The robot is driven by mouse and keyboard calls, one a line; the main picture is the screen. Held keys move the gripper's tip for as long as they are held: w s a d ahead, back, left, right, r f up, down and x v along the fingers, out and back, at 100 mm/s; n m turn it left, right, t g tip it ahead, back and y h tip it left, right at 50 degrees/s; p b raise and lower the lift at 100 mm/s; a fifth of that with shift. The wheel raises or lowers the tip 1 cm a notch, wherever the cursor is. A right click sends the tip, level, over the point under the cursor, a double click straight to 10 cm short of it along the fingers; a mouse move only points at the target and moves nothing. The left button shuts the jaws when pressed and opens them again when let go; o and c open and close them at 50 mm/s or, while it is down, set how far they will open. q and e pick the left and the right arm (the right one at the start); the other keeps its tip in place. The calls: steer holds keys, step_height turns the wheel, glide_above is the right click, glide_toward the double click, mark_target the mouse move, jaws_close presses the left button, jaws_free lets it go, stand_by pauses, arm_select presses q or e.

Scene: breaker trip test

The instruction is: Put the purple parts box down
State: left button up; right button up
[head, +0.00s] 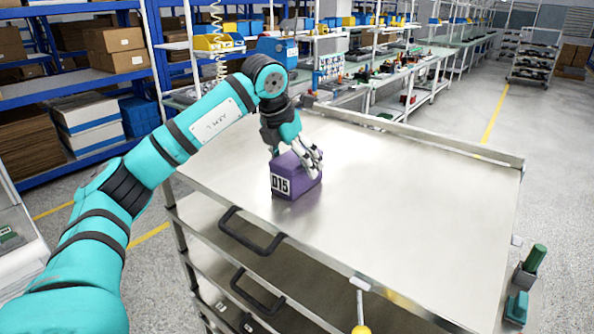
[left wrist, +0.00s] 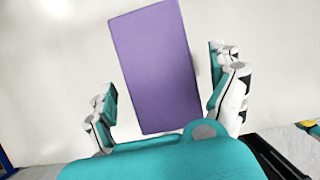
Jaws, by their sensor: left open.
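The purple parts box (head: 291,180) carries a white label reading D15 and stands upright on the bare metal top of the cart (head: 400,200), near its left edge. My left gripper (head: 308,165) is open at the box, with its fingers around the upper part. In the left wrist view the purple box (left wrist: 155,68) lies between the spread fingers of my left gripper (left wrist: 165,95). My right gripper is not in view.
The cart top is clear to the right of the box and has a raised rim at the back. Black handles (head: 252,232) stick out at the cart's front left. Blue shelving (head: 85,85) and a workbench (head: 400,75) stand behind. A green-handled item (head: 535,259) hangs at the right corner.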

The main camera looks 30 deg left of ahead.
arm_select(q)
steer(key=b+v, duration=0.1)
steer(key=v, duration=0.8)
